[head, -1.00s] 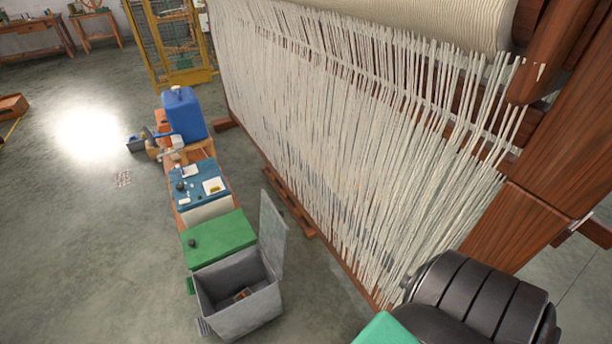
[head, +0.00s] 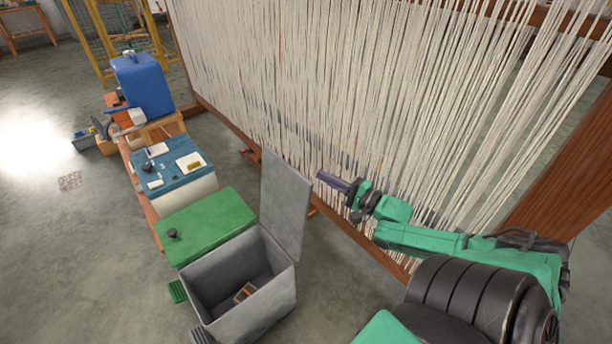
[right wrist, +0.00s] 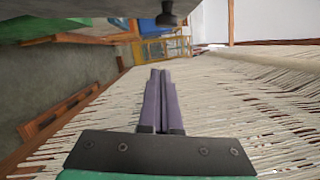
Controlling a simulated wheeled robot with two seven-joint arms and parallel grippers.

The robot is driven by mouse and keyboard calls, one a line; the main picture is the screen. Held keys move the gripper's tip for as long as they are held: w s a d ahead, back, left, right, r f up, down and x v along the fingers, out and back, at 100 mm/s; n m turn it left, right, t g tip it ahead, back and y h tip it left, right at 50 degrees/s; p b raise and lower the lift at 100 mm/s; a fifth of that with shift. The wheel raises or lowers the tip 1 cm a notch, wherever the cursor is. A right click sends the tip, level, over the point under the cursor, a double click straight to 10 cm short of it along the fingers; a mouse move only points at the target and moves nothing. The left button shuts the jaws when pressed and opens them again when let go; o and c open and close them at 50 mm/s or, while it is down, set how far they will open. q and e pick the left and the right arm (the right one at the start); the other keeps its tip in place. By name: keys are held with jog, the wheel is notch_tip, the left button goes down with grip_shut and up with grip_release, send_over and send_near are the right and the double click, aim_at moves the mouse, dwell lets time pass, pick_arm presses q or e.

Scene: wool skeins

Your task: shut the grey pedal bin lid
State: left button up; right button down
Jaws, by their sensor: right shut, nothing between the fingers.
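The grey pedal bin (head: 245,312) stands open at the bottom of the head view, with a small orange-brown and dark item (head: 244,292) inside. Its grey lid (head: 286,200) stands upright at the bin's loom side. My right gripper (head: 322,177) is shut and empty, just right of the lid on its outer side; a gap shows between them. In the right wrist view the shut fingers (right wrist: 158,78) point ahead. A grey surface, apparently the lid (right wrist: 80,8), spans the top there, with a black knob (right wrist: 167,12) on it. My left gripper is not in view.
A green-lidded bin (head: 205,225) stands beside the grey one. Beyond it are a blue-topped box (head: 172,165) with small items and a blue container (head: 143,85). The loom's white warp threads (head: 400,110) hang close to my right arm.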

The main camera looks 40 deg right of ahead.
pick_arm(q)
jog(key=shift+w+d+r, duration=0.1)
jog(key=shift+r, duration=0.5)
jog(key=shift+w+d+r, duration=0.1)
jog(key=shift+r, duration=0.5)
pick_arm(e)
jog(key=w+a, duration=0.1)
jog(key=a, duration=0.1)
jog(key=w+a+r, duration=0.1)
jog(key=w+a, duration=0.1)
jog(key=shift+w+a, duration=0.15)
jog(key=shift+a, duration=0.2)
jog(key=shift+a+r, duration=0.1)
